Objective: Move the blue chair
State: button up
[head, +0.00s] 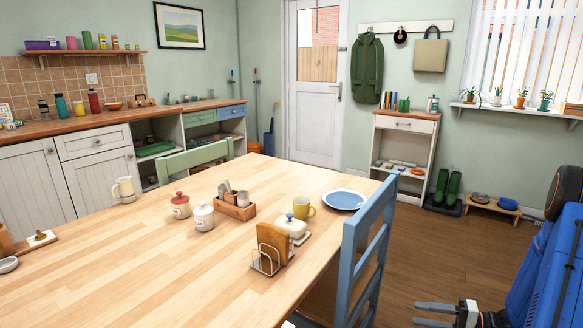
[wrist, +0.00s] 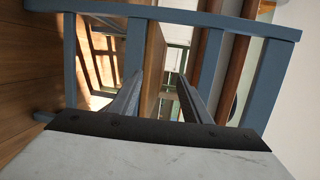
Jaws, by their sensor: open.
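The blue chair (head: 372,235) stands upright at the right end of the wooden table, with its seat partly under the tabletop. The table hides part of its seat and legs. My gripper (head: 416,314) is at the lower right of the head view, to the right of the chair, with its fingers pointing left towards it. In the wrist view the chair's blue back (wrist: 165,18) fills the upper part, with its rail and upright slats in front of my gripper (wrist: 160,80). The two fingers are apart with nothing held between them. I cannot tell the exact gap to the chair.
The table (head: 110,250) holds jars, a toast rack, a butter dish, a mug and a blue plate (head: 345,199). A green chair (head: 195,158) stands on its far side. Wooden floor (head: 440,250) is clear right of the blue chair, up to boots (head: 447,190) and a low bench (head: 490,207).

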jog(key=s+a+r+n+g+h, duration=0.4)
jog(key=s+a+r+g+h, duration=0.25)
jog(key=s+a+r, duration=0.75)
jog(key=s+r+t+h, duration=0.5)
jog(key=s+r+h, duration=0.4)
jog(key=s+r, duration=0.3)
jog(key=shift+s+d+n, duration=0.4)
jog(key=shift+r, duration=0.1)
dwell(0.5)
